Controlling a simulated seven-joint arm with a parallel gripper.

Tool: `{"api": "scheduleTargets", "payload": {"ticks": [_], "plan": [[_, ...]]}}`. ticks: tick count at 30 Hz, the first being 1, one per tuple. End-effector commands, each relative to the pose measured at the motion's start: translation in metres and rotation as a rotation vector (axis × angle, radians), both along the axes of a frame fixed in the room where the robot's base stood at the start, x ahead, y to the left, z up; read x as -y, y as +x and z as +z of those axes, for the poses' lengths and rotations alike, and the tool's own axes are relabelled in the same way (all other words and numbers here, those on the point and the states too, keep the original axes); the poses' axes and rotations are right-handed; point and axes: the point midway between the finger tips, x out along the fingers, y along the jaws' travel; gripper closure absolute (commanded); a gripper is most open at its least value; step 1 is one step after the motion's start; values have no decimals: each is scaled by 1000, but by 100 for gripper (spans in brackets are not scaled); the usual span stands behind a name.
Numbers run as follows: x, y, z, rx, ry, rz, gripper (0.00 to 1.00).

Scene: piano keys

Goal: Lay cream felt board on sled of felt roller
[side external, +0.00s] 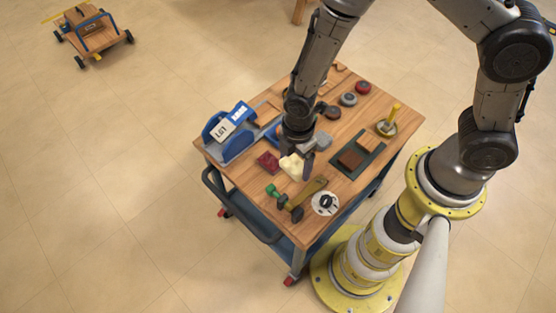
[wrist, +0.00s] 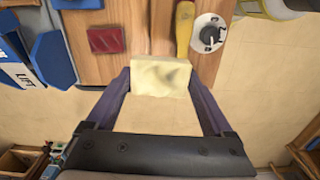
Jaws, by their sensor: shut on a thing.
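The cream felt board (side external: 291,166) is a small pale block. My gripper (side external: 300,163) is shut on it, above the front part of the wooden bench top. In the wrist view the cream board (wrist: 160,78) sits between the two purple fingertips of my gripper (wrist: 158,74). Any gap beneath it is hard to judge. A blue device with a "LIFT" label (side external: 229,133) stands at the bench's left edge, apart from the board. It may be the felt roller; I cannot make out a sled for certain. Its blue parts show in the wrist view (wrist: 50,58).
A dark red block (side external: 268,161) lies left of the board. A yellow-handled tool (side external: 312,190) and a white disc with a black knob (side external: 325,203) lie in front. A dark green tray (side external: 371,146) holds a brown block (side external: 351,158). A yellow post (side external: 393,115) stands at right.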

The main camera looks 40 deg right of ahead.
Motion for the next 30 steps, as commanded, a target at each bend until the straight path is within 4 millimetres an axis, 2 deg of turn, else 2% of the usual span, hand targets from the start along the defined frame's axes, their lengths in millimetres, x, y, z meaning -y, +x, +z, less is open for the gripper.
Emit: {"api": "scheduleTargets", "payload": {"ticks": [3, 6, 8, 11, 15, 21, 25, 30], "plan": [[5, -7, 4, 0, 0, -6, 66], [15, -4, 6, 0, 0, -36, 66], [24, 4, 8, 2, 1, -71, 66], [43, 30, 17, 5, 3, -166, 66], [85, 70, 38, 7, 4, -477, 66], [135, 99, 68, 4, 3, -966, 66], [150, 106, 81, 3, 3, -1212, 66], [150, 104, 87, 1, 1, -1409, 66]]}}
